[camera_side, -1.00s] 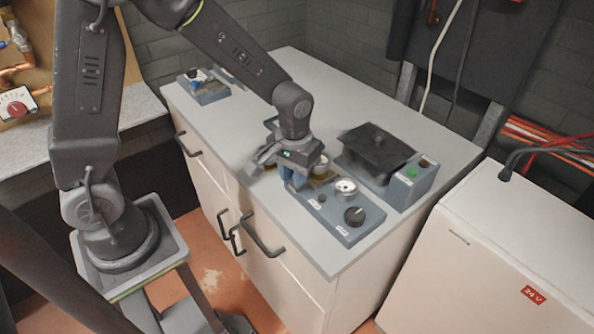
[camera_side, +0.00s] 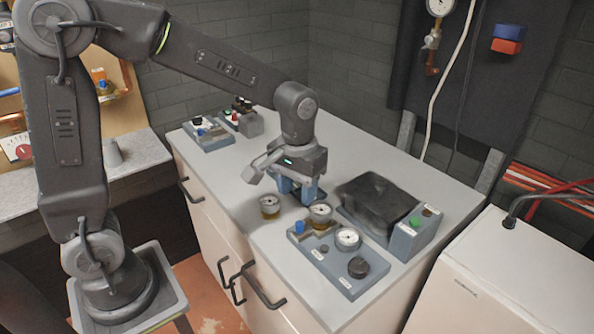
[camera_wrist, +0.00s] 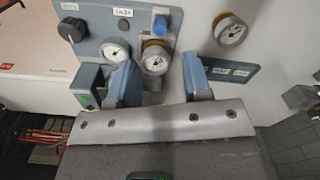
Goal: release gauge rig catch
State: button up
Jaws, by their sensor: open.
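The gauge rig (camera_side: 322,258) is a blue-grey panel on the white counter, with a black knob and dial gauges. A blue catch (camera_side: 299,228) stands at its far end, beside a brass-based gauge (camera_side: 320,213). In the wrist view the blue catch (camera_wrist: 159,26) sits just above that gauge (camera_wrist: 155,60). Another brass-based gauge (camera_side: 269,206) stands on the counter left of the rig, apart from it. My gripper (camera_side: 299,196) is open and empty, beyond the rig's far end. In the wrist view its blue fingers (camera_wrist: 160,80) are apart, below the gauge and catch.
Small panels (camera_side: 208,134) lie at the counter's far left end. A white cabinet (camera_side: 490,275) stands at right.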

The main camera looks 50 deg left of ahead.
jog(key=shift+r, duration=2.2)
jog(key=s+a+r+m+t, duration=0.1)
jog(key=s+r+t, duration=0.1)
jog(key=s, duration=0.5)
jog(key=s+a+r+m+t, duration=0.1)
jog(key=s+r+m+t, duration=0.1)
jog(key=s, duration=0.5)
jog(key=shift+s+a+m+t, duration=0.25)
jog(key=shift+a+m+t, duration=0.1)
jog(key=shift+t, duration=0.45)
jog(key=shift+r, duration=0.1)
